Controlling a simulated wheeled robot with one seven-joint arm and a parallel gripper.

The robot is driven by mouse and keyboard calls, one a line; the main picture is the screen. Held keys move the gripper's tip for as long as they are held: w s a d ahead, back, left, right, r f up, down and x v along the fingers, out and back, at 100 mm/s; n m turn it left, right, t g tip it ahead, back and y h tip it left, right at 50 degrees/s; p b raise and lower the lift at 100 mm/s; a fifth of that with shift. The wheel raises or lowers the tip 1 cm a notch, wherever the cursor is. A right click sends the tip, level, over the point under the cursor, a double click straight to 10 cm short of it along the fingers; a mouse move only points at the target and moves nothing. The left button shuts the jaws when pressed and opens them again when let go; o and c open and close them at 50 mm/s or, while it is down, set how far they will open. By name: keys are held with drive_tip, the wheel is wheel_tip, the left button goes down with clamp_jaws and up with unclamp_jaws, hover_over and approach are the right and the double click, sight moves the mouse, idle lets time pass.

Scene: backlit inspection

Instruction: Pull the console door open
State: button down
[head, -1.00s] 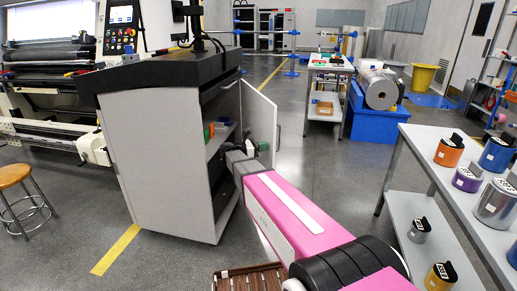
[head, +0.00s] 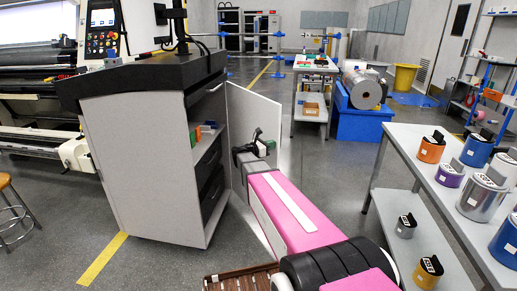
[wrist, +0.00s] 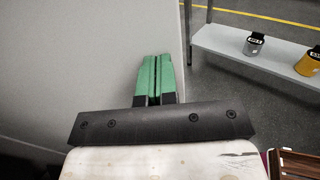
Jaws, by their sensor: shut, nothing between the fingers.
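The console (head: 145,160) is a pale grey cabinet with a dark top, at the left in the head view. Its white door (head: 250,108) stands wide open on the right side of the cabinet, with its inner face showing. My gripper (head: 264,146) is in front of that inner face. In the wrist view my green fingers (wrist: 155,78) are shut together and empty, close to the pale door panel (wrist: 90,60) and near its free edge. I cannot tell whether they touch it. The door's handle is not clearly visible now.
The console's open interior has a shelf with small green and orange items (head: 204,128). A grey table (head: 395,150) with several coloured canisters stands at the right. A brown slatted crate (head: 238,280) is at the bottom. A blue stand (head: 358,120) stands behind.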

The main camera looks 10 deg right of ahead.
drive_tip(key=w+d+n+t+y, duration=0.35)
drive_tip(key=w+d, duration=0.45)
drive_tip(key=d, duration=0.6)
drive_tip(key=w+d+n+t+y, duration=0.25)
drive_tip(key=w+d+t, duration=0.4)
drive_tip(key=d, duration=0.75)
drive_tip(key=w+d, duration=0.4)
drive_tip(key=w, duration=0.6)
drive_tip(key=w+d+g, duration=0.1)
drive_tip(key=w+d, duration=0.4)
drive_tip(key=w, duration=0.4)
drive_tip(key=w+d, duration=0.5)
drive_tip(key=w, duration=0.5)
drive_tip(key=shift+w+n, duration=0.35)
drive_tip(key=shift+n, duration=0.05)
drive_tip(key=s, duration=1.4)
drive_tip(key=shift+a, duration=0.1)
